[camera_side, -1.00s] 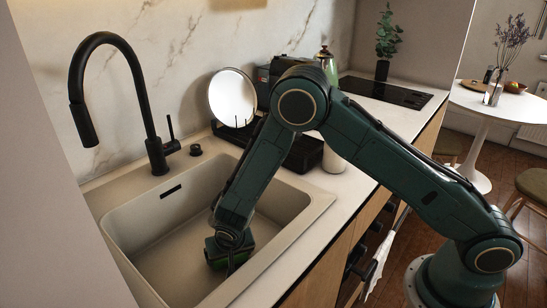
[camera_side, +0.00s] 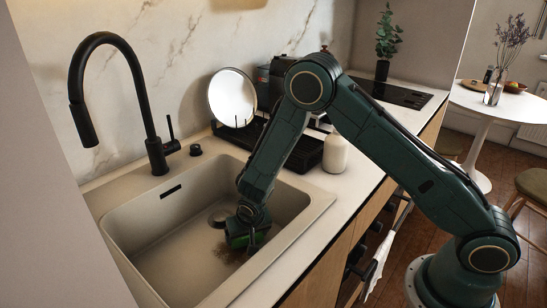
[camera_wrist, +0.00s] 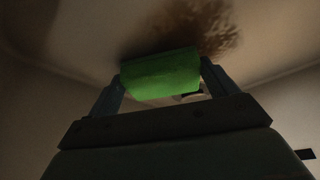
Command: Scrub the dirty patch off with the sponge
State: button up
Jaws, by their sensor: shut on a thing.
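My gripper (camera_side: 247,236) is down inside the beige sink (camera_side: 130,226), shut on the green sponge (camera_wrist: 161,74). In the wrist view the sponge is held between the two fingers. In the side view the sponge (camera_side: 240,241) shows partly behind the fingers, low over the sink floor; I cannot tell whether it touches. The dirty patch (camera_wrist: 203,27) is a brown smear on the sink floor just beyond the sponge in the wrist view. In the side view the patch (camera_side: 228,254) lies beside and below the sponge, partly hidden by it and my gripper.
The black tap (camera_side: 140,95) arches over the sink's left side. The drain (camera_side: 219,217) is near the sponge. A white plate (camera_side: 232,97) stands in the black dish rack (camera_side: 302,152), with a white bottle (camera_side: 336,153) beside it. The sink walls surround my gripper.

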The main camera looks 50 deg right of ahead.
jog(key=shift+w, duration=0.4)
jog(key=shift+a+f, duration=0.25)
jog(key=shift+a, duration=5.4)
jog(key=shift+w+d+r, duration=0.1)
jog(key=shift+w+r, duration=0.05)
jog(key=shift+w, duration=0.75)
jog(key=shift+w+d, duration=0.1)
jog(key=shift+w, duration=0.2)
jog(key=shift+d, duration=0.5)
jog(key=shift+s+d+f, duration=0.1)
jog(key=shift+d+f, duration=0.1)
jog(key=shift+d, duration=0.95)
jog(key=shift+d+r, duration=0.15)
jog(key=shift+d, duration=3.65)
jog(key=shift+r, duration=4)
